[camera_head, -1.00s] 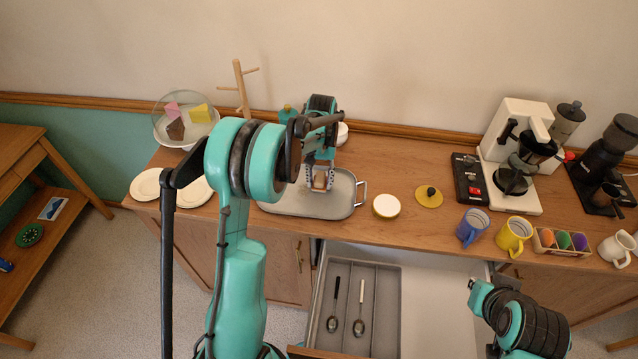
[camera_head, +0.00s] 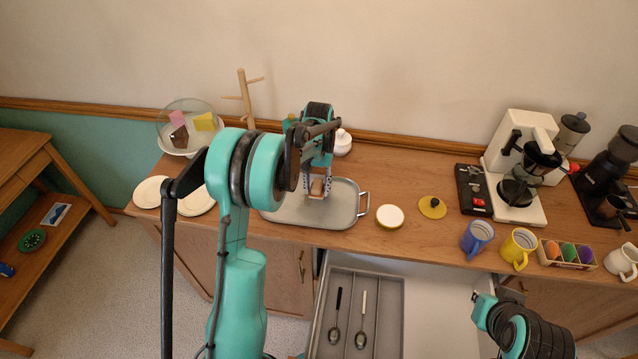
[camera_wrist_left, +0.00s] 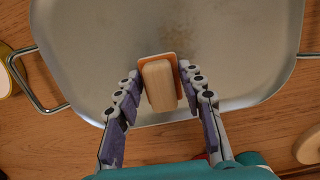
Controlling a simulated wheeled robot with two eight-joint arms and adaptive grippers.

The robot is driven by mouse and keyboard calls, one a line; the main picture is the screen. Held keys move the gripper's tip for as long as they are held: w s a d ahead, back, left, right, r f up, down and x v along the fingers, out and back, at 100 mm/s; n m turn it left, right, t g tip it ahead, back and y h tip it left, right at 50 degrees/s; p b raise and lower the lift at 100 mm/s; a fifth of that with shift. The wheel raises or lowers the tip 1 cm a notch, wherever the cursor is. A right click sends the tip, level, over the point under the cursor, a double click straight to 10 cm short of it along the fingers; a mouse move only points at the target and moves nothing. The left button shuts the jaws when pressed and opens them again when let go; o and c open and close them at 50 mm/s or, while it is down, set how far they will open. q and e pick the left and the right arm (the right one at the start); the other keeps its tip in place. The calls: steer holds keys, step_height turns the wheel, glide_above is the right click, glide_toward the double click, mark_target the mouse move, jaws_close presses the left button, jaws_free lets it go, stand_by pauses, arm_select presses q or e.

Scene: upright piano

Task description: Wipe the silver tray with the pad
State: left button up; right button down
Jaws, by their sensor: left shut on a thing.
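The silver tray (camera_head: 285,213) lies on the wooden counter, with a wire handle at its right end. In the left wrist view the tray (camera_wrist_left: 90,50) fills the upper part, with a faint brownish smudge on its surface. The pad (camera_wrist_left: 158,85) has a pale wooden grip on an orange-edged base. My left gripper (camera_head: 318,190) is over the tray, shut on the pad's grip; in the left wrist view its fingers (camera_wrist_left: 157,85) flank it. The pad is over the tray near one long edge; whether it touches cannot be told. My right gripper is not clearly seen; part of that arm shows at lower right.
An open drawer (camera_head: 435,300) with spoons is below the counter front. A white round dish (camera_head: 390,216) and yellow lid (camera_head: 432,207) lie right of the tray. Plates (camera_head: 150,192) lie left. A cake stand, mug tree and small white pot stand behind. Mugs and a coffee maker are farther right.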

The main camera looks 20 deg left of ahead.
mark_target(308, 206)
arm_select(q)
steer(key=shift+s+d, duration=0.25)
steer(key=shift+s, duration=0.65)
steer(key=shift+s+d, duration=0.25)
steer(key=shift+s, duration=0.6)
steer(key=shift+s+d, duration=0.25)
steer(key=shift+s, duration=0.65)
steer(key=shift+s+d+b, duration=0.2)
steer(key=shift+s+d, duration=0.05)
steer(key=shift+s, duration=0.6)
steer(key=shift+s+d+b, duration=0.2)
steer(key=shift+s+d, duration=0.05)
steer(key=shift+s, duration=0.6)
steer(key=shift+s+a, duration=0.2)
steer(key=shift+a, duration=0.8)
steer(key=shift+w+a, duration=0.25)
steer(key=shift+w, duration=0.65)
steer(key=shift+w+a, duration=0.2)
steer(key=shift+w, duration=0.7)
steer(key=shift+w+a, duration=0.25)
steer(key=shift+w, duration=0.55)
steer(key=shift+w+a, duration=0.2)
steer(key=shift+w, duration=0.6)
steer(key=shift+w+a, duration=0.25)
steer(key=shift+w, duration=0.65)
steer(key=shift+w+a, duration=0.25)
steer(key=shift+w, duration=0.6)
